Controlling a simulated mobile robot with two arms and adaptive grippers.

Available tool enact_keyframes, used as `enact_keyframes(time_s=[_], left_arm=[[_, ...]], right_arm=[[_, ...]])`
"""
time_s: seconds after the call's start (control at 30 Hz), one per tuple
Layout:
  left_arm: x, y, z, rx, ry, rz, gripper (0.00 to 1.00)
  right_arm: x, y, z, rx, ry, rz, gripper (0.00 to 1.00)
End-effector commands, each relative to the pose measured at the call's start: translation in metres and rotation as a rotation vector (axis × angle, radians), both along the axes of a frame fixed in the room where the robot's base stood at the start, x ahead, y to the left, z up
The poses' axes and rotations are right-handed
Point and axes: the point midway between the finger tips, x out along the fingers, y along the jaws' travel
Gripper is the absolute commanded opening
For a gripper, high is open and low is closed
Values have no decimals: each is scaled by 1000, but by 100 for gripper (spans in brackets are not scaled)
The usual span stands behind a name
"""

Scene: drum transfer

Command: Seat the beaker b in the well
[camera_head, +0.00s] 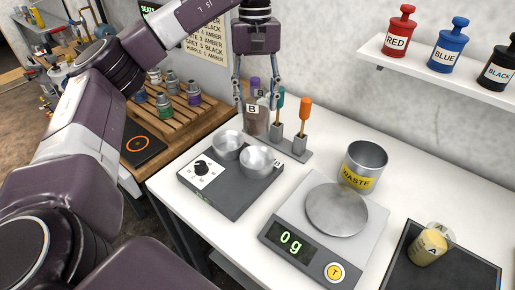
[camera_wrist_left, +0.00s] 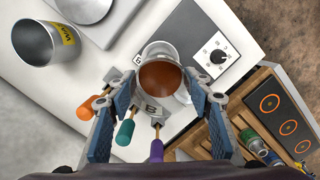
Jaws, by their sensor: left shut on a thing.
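Beaker b (camera_head: 256,123) is a clear vessel with a "B" label and brown contents. My left gripper (camera_head: 254,106) is shut on it and holds it about upright. In the left wrist view I look down into beaker b (camera_wrist_left: 160,77) between the fingers of the left gripper (camera_wrist_left: 160,92). The dark stirrer unit (camera_head: 222,196) has two shiny round metal wells, a left one (camera_head: 227,143) and a right one (camera_head: 257,161) with a "B" tag beside it. Beaker b appears beyond the wells in the head view; its gap from them is unclear. My right gripper is out of view.
A rack with purple, teal (camera_head: 281,99) and orange (camera_head: 304,108) handled tools stands close to beaker b. A waste can (camera_head: 364,166), a scale (camera_head: 300,242) reading 0 g and a yellow-filled beaker (camera_head: 430,246) are to the right. Wooden bottle racks stand left.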

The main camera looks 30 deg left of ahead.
Motion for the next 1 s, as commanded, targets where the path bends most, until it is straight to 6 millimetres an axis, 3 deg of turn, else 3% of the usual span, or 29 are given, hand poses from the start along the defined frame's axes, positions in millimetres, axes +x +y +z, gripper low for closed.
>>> enact_keyframes(time_s=[0.1,0.33,0.8,1.0], left_arm=[[-1,0,-34,-2,5,-1,15],[-1,0,-78,0,3,0,15],[0,0,-132,0,0,-1,15],[0,0,-139,0,-3,-1,15]], right_arm=[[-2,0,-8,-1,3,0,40],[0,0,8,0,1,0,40],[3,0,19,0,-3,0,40],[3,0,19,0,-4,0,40]])
